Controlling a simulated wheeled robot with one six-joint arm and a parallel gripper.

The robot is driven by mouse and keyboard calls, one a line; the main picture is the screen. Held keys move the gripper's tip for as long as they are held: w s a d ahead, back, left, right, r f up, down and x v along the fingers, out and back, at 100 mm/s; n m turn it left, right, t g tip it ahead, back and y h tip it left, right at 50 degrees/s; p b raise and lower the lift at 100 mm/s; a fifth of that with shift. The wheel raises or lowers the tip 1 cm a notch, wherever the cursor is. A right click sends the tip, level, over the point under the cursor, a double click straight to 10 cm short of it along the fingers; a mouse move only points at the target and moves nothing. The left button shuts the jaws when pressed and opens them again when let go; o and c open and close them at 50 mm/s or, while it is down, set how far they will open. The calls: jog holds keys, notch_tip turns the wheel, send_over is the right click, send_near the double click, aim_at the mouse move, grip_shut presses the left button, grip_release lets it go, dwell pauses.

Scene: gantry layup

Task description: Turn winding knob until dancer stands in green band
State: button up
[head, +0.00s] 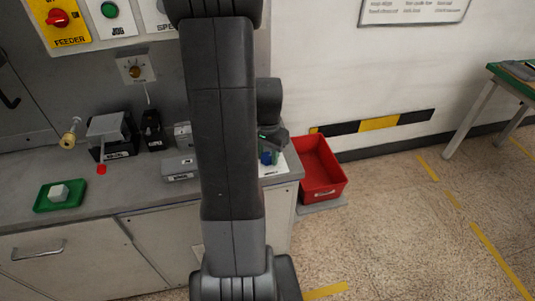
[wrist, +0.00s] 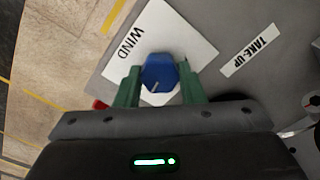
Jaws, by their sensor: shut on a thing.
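The blue winding knob (wrist: 158,73) stands on a white plate marked WIND (wrist: 185,35) in the wrist view. It has a pale pointer line on its face. My gripper (wrist: 159,70) has its green fingers on both sides of the knob, shut on it. In the head view the knob (head: 265,159) shows small below my gripper (head: 268,150), at the right end of the bench; my arm hides much of the bench beside it. I cannot make out the dancer or its green band for sure in either view.
A TAKE-UP label (wrist: 248,50) lies beside the plate. A red bin (head: 321,168) stands right of the bench. On the bench (head: 105,202) are a green tray (head: 45,206) with a white block and several grey devices. A red-tipped part (head: 101,170) hangs before one device.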

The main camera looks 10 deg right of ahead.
aim_at(267, 156)
jog(key=o, duration=1)
jog(key=shift+r, duration=0.1)
notch_tip(267, 156, up, 14)
jog(key=shift+f, duration=0.15)
jog(key=shift+f, duration=0.1)
notch_tip(267, 156, down, 14)
jog(key=shift+r, duration=0.15)
dwell(0.5)
